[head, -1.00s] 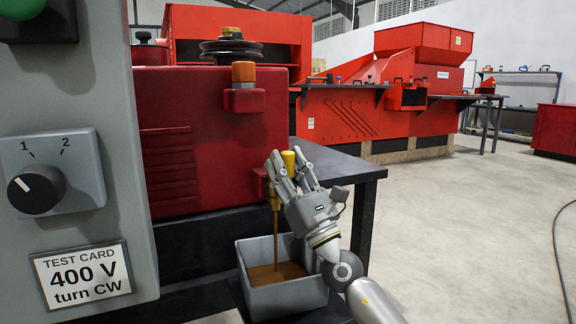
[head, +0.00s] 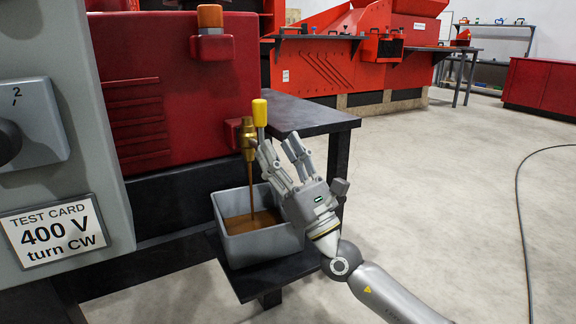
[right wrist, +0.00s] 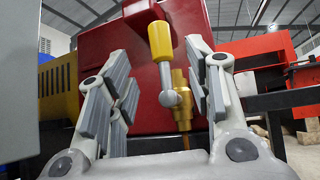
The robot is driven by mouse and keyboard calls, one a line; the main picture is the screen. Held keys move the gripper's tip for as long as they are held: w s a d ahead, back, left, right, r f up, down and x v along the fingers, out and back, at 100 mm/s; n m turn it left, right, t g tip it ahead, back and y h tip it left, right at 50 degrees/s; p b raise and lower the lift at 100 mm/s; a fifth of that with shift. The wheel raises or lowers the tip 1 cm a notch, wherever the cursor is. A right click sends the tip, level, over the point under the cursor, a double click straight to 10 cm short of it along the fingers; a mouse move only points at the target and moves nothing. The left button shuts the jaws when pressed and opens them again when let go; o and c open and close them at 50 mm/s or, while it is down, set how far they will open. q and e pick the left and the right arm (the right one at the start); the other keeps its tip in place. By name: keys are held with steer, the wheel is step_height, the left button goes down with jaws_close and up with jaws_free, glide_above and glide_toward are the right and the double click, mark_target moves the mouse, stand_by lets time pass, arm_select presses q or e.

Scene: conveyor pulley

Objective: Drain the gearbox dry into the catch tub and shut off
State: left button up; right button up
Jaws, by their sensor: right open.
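The red gearbox (head: 160,110) stands at the left in the head view. Its brass drain valve (head: 246,136) has a yellow-handled lever (head: 259,113) pointing up. A brown stream of oil (head: 251,185) falls from the valve into the grey catch tub (head: 262,245), which holds brown liquid. My right gripper (head: 277,150) is open and empty, just right of the valve. In the right wrist view the yellow handle (right wrist: 160,42) and brass valve (right wrist: 181,98) appear between the spread fingers, with no grip on them. My left gripper is not in view.
A grey panel (head: 60,130) with a knob and a "400 V turn CW" test card (head: 55,231) stands close at the left. The tub rests on a dark low shelf (head: 245,288) beside a dark table (head: 310,117). Open floor lies to the right, with a hose (head: 519,190).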

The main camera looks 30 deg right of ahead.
steer(key=shift+v, duration=1.5)
